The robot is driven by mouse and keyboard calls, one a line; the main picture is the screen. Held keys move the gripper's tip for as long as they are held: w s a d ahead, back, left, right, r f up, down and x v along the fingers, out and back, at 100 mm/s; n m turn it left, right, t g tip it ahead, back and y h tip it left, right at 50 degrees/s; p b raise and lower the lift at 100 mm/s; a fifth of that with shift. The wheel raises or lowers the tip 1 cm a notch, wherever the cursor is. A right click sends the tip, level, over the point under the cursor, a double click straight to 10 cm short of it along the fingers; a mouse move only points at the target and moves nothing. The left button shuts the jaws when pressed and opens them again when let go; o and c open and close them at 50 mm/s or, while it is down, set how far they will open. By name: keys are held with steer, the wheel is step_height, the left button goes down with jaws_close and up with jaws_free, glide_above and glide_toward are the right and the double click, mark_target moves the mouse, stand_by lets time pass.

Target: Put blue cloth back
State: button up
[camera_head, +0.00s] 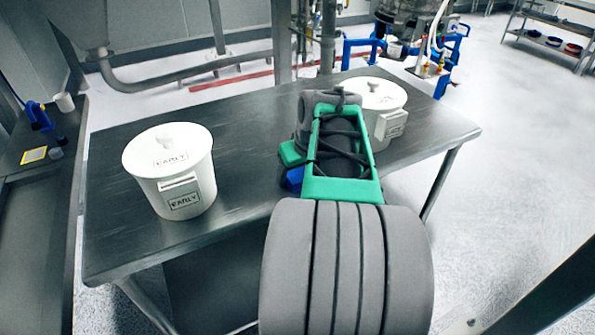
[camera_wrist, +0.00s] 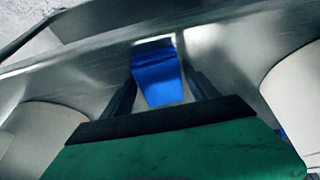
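The blue cloth (camera_wrist: 157,75) shows in the wrist view as a small flat blue piece near the metal table's edge. My gripper (camera_wrist: 161,76) has its two dark fingers spread apart, one on each side of the cloth. A narrow gap seems to show on the right side; whether the left finger touches it is unclear.
The metal table (camera_head: 110,228) carries a white lidded pot (camera_head: 190,190) labelled "EARLY" at left and another white lidded pot (camera_head: 385,97) at back right, close by my arm. A dark side counter (camera_head: 35,225) is at far left. Bare tabletop lies between the left pot and my gripper.

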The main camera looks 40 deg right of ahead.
steer(key=shift+o, duration=0.3)
steer(key=shift+s+r, duration=0.15)
steer(key=shift+r, duration=0.4)
steer(key=p+v, duration=0.2)
steer(key=v, duration=0.9)
steer(key=shift+s, duration=0.15)
